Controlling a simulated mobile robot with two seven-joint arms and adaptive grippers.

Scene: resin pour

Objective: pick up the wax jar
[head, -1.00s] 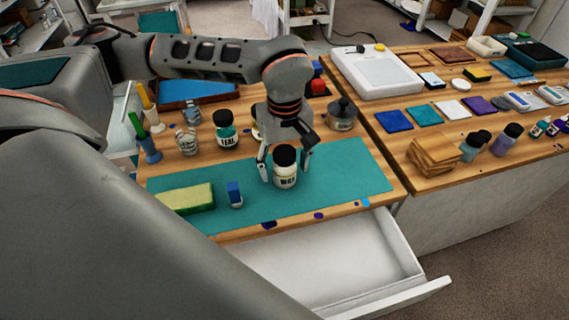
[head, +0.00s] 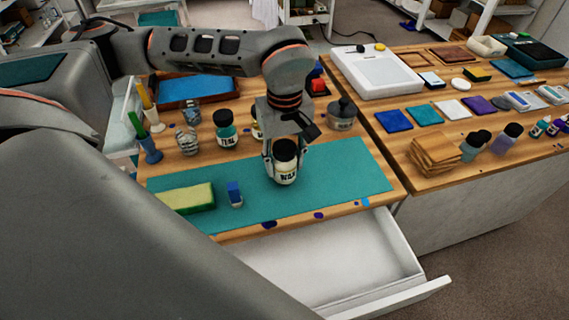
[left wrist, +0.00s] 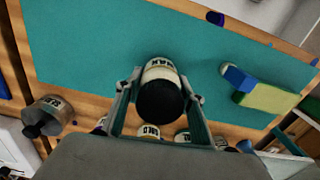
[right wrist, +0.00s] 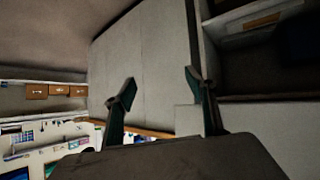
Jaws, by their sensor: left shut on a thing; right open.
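The wax jar (head: 286,170) is a pale jar with a black lid and a "WAX" label, upright at the teal mat's (head: 335,180) middle. My left gripper (head: 285,158) reaches down from above and is shut on the jar. In the left wrist view the two fingers stand on either side of the wax jar (left wrist: 161,75), its black lid towards the camera. I cannot tell whether its base touches the mat. My right gripper (right wrist: 160,100) is open and empty, away from the bench, in the right wrist view.
The teal jar (head: 225,128) and a grey lidded pot (head: 342,114) stand behind. An open, empty-looking drawer (head: 330,260) juts out below the bench front.

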